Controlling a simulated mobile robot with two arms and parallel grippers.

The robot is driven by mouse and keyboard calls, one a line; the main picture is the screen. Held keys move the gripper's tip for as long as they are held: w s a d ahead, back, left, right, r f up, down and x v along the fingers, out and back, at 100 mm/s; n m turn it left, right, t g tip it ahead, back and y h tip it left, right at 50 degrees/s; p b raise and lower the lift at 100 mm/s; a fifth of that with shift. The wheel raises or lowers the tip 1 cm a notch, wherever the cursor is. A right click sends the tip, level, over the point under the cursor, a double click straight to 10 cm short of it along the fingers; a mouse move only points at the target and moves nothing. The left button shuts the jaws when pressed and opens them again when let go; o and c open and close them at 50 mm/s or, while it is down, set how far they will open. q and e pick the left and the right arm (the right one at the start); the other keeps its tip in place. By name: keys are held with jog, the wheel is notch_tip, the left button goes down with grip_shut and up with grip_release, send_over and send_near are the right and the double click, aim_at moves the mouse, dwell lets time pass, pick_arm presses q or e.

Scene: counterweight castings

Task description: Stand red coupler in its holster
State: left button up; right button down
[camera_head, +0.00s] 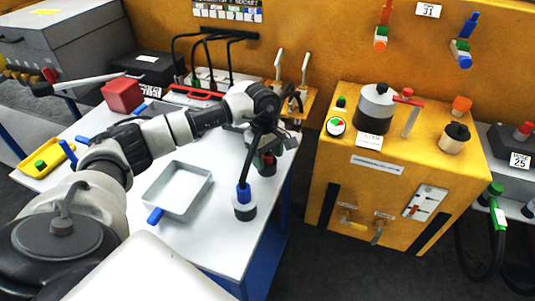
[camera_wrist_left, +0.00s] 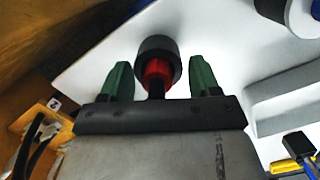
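The red coupler (camera_wrist_left: 158,72), with a wide black end and a red collar, shows between the two green fingers of my left gripper in the left wrist view. Gaps show on both sides of it, so the gripper is open around it and not closed on it. In the head view the coupler (camera_head: 267,165) stands near the table's right edge, partly hidden by my left gripper (camera_head: 264,149) above it. I cannot tell for sure which fitting is its holster. My right gripper is in neither view.
A blue-topped dark and white cylinder (camera_head: 244,206) stands close in front of the coupler. A grey tray (camera_head: 181,211) lies to its left. A small wooden rack (camera_head: 311,101) with pale handles stands behind. A yellow cabinet (camera_head: 338,205) stands to the right across a gap.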

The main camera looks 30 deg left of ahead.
pick_arm(q)
jog(key=shift+w, duration=0.2)
jog(key=shift+r, duration=0.2)
notch_tip(320, 180, up, 10)
jog(key=a+b, duration=0.1)
jog(key=shift+a+b, duration=0.15)
jog(key=shift+b, duration=0.15)
dwell(0.4)
